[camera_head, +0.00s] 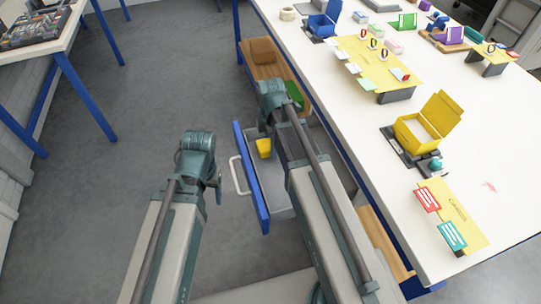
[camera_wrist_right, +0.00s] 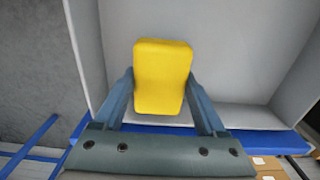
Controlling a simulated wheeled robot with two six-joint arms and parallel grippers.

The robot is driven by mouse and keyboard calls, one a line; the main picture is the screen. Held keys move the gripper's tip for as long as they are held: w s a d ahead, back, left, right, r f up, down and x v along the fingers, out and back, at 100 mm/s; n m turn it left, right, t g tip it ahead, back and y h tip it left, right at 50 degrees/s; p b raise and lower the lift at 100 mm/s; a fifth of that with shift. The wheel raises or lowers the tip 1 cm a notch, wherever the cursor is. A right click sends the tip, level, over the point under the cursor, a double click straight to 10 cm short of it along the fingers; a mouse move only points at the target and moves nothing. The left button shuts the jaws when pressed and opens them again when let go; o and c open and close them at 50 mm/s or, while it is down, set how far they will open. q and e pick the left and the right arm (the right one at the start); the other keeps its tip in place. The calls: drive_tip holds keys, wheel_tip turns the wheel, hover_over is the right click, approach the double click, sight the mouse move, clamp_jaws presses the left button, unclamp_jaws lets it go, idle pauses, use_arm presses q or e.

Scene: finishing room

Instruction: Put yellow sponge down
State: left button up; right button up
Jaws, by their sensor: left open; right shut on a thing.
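The yellow sponge (camera_head: 264,148) shows inside the open drawer's outline in the head view. In the right wrist view the sponge (camera_wrist_right: 163,78) is clamped between the two fingers of my right gripper (camera_wrist_right: 161,85). The drawer has a blue front (camera_head: 250,180) with a pale handle and a grey inside (camera_wrist_right: 195,30). I cannot tell whether the sponge touches the drawer floor. My right arm hides part of the drawer in the head view. My left gripper (camera_head: 214,180) is open and empty, left of the drawer front and apart from it.
The long white table (camera_head: 490,150) right of the drawer carries a yellow open box (camera_head: 420,128), a yellow card board (camera_head: 462,212) and several other items. A wooden bin (camera_head: 263,55) with a green thing lies beyond the drawer. Grey floor at left is clear.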

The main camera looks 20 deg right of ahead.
drive_tip(key=shift+f+b, duration=1.9)
drive_tip(key=shift+b, duration=0.05)
drive_tip(key=shift+r, duration=0.15)
drive_tip(key=o, duration=1.1)
drive_tip(key=shift+o, duration=0.2)
